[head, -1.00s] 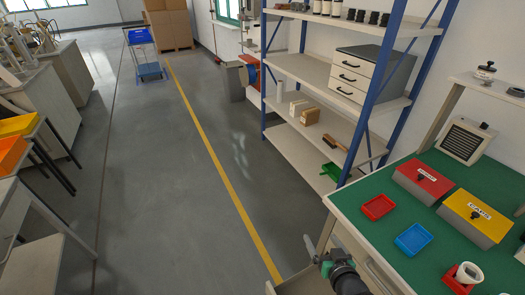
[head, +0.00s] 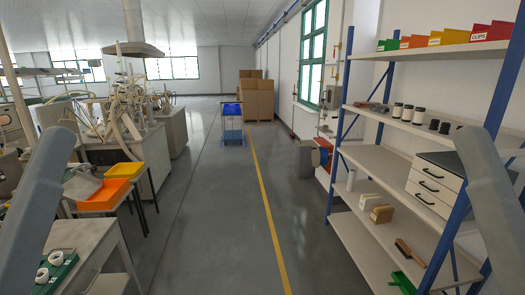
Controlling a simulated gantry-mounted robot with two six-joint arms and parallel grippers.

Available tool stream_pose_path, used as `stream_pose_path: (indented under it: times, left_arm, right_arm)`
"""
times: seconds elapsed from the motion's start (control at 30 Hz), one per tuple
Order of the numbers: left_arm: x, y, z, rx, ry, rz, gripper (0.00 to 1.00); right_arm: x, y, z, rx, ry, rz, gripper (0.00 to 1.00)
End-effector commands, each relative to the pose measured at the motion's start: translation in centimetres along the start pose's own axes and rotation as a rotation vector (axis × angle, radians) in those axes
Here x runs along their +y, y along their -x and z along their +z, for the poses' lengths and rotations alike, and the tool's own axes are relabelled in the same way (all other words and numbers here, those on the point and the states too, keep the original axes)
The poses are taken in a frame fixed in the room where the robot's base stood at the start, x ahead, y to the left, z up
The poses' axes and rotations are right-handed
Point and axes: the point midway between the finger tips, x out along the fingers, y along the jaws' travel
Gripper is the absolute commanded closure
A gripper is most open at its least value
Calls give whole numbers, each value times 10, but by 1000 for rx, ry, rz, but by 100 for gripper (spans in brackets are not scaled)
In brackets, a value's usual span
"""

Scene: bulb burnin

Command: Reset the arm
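My two arms show as grey links, one at the left edge and one at the right edge of the head view. Both rise from the lower part of the picture, and neither gripper is in the frame. I cannot see whether either gripper holds anything.
A blue shelf rack (head: 340,130) stands at the right with a drawer unit (head: 437,184) on it. A bench (head: 75,237) with a green tray (head: 57,270) is at lower left, near orange bins (head: 104,195). The aisle floor (head: 215,230) is clear up to a blue cart (head: 232,125).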

Motion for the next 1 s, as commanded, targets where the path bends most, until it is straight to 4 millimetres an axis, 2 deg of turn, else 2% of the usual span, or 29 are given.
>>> stream_pose_path:
  times: [0.03, 0.17, 0.5, 0.6, 0.77, 1.0]
  left_arm:
    - [0, -31, -29, -1, 0, 0, 0]
    - [0, -73, -67, -2, 0, 0, 0]
    - [-1, -199, -182, -2, 0, 0, 0]
    - [-1, -226, -206, -2, 0, 0, 0]
    - [-1, -245, -224, -2, 0, 0, 0]
    - [-1, -243, -222, -3, 0, 0, 0]
  right_arm:
    - [0, -32, -28, -1, 0, 0, 7]
    - [1, -74, -66, -3, 0, 1, 7]
    - [2, -199, -180, -5, -1, 1, 7]
    - [2, -226, -204, -5, -1, 1, 7]
    - [2, -246, -222, -6, -1, 1, 7]
    - [2, -244, -220, -5, -1, 2, 7]
